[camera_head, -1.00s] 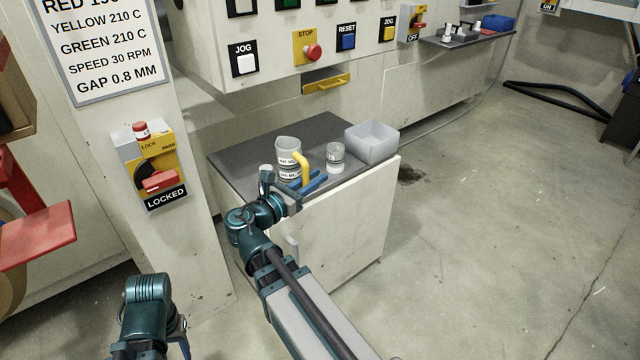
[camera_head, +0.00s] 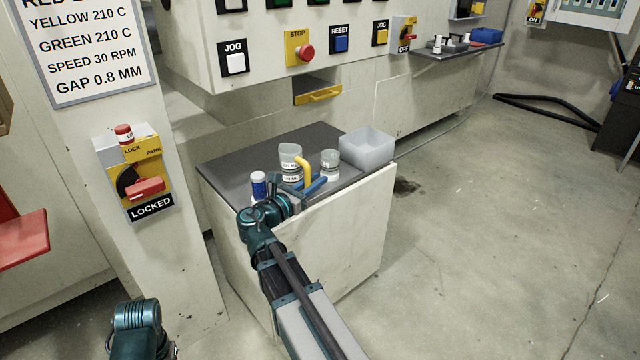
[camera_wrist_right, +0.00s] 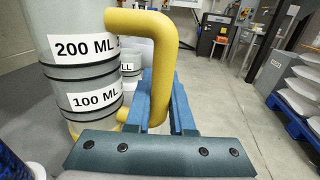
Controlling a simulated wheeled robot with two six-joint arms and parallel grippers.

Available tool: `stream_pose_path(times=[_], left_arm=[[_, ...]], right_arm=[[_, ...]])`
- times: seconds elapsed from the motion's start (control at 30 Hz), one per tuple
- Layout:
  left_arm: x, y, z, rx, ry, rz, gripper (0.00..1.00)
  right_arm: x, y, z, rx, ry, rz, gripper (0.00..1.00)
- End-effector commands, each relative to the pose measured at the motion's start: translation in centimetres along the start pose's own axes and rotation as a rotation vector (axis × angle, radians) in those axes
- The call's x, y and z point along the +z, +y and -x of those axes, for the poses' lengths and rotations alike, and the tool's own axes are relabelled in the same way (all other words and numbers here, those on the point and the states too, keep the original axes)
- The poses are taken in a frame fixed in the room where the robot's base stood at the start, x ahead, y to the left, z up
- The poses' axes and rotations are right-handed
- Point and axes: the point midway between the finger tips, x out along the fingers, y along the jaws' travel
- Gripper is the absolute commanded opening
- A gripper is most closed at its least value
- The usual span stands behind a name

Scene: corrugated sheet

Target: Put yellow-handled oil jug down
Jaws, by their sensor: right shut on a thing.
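The oil jug (camera_head: 289,154) is a clear grey cup with white measure labels and a yellow handle (camera_head: 304,170). It appears upright over the dark top of the white cabinet (camera_head: 232,161). Whether its base touches the top I cannot tell. My right gripper (camera_head: 316,186) is shut on the yellow handle. In the right wrist view the blue fingers (camera_wrist_right: 162,100) close around the lower handle (camera_wrist_right: 160,60), and the jug body (camera_wrist_right: 82,50) stands to the left with 200 ML and 100 ML labels. Its base is hidden. My left gripper is out of view.
A lidded jar (camera_head: 330,160) stands just right of the jug, with a grey open bin (camera_head: 368,151) beyond it. A blue and white container (camera_head: 259,184) stands front left. The back-left cabinet top is bare. The machine panel (camera_head: 270,50) rises behind.

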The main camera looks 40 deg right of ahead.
Motion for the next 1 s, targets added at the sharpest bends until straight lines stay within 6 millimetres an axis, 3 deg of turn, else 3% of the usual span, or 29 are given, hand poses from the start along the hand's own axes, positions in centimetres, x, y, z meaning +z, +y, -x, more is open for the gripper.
stream_pose_path(times=[0.1, 0.3, 0.57, 0.9, 1.0], left_arm=[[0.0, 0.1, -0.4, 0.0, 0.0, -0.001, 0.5], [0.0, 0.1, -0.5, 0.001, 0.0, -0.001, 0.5], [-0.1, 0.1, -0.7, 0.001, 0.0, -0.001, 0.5], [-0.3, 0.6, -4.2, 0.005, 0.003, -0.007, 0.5], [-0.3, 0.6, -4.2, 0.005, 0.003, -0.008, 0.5]], right_arm=[[-0.4, 1.5, -2.7, -0.003, 0.0, 0.0, 0.0], [-0.5, 2.4, -4.9, -0.001, 0.0, 0.0, 0.0], [-0.7, 2.4, -5.2, 0.0, 0.0, 0.0, 0.0], [-4.2, 2.4, -5.1, 0.0, 0.0, 0.0, 0.0], [-4.2, 2.4, -5.1, 0.0, 0.0, 0.0, 0.0]])
